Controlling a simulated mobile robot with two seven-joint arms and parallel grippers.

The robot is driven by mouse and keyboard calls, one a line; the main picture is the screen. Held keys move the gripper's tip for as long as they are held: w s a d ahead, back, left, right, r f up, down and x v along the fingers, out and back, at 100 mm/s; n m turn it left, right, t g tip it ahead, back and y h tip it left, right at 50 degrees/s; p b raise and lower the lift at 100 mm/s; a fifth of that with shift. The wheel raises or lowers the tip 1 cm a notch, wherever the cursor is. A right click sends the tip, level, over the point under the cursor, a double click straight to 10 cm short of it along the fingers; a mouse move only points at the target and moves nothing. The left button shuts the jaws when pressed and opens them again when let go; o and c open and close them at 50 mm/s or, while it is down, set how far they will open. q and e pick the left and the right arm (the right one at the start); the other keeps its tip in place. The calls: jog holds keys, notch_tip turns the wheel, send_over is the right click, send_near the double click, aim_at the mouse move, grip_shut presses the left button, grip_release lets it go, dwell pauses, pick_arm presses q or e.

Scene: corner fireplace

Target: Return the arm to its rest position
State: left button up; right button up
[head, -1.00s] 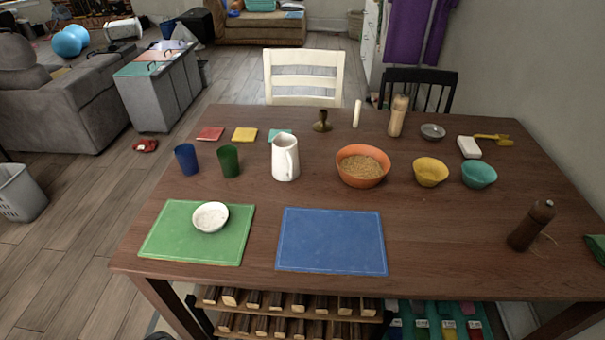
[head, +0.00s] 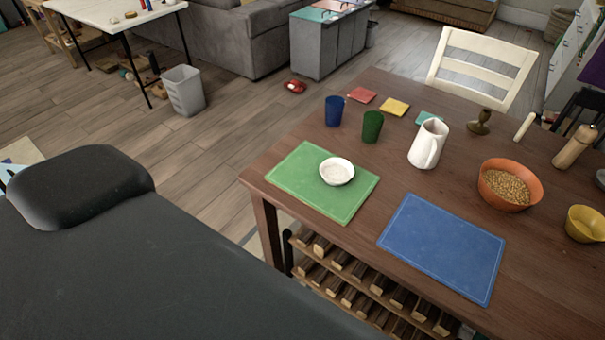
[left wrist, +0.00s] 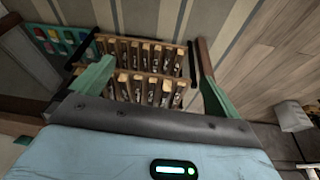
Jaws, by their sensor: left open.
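My left gripper (left wrist: 155,72) shows in the left wrist view. Its two green fingers stand wide apart with nothing between them. Beyond the fingers is a rack (left wrist: 140,78) with rows of wooden blocks. Neither gripper shows in the head view. A large dark grey shape fills the lower left of the head view, and I cannot tell whether it is my own arm. My right gripper is in neither view.
The wooden table (head: 375,205) bears a green mat (head: 300,190) with a white bowl (head: 337,171), a blue mat (head: 440,250), cups, a white pitcher (head: 428,143) and an orange bowl (head: 510,186). A grey bin (head: 184,91) stands on the open floor at left.

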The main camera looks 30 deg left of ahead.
pick_arm(q)
jog(key=shift+w+d+f+t+h, duration=0.25)
jog(key=shift+w+f+t, duration=0.3)
jog(key=shift+f+t, duration=0.3)
jog(key=shift+w+d+f+t+h, duration=0.15)
jog(key=shift+w+d+f+t, duration=0.35)
jog(key=shift+t, duration=0.45)
jog(key=shift+w+d+f+t+h, duration=0.2)
jog(key=shift+w+f+t, duration=0.4)
jog(key=shift+f+t, duration=0.3)
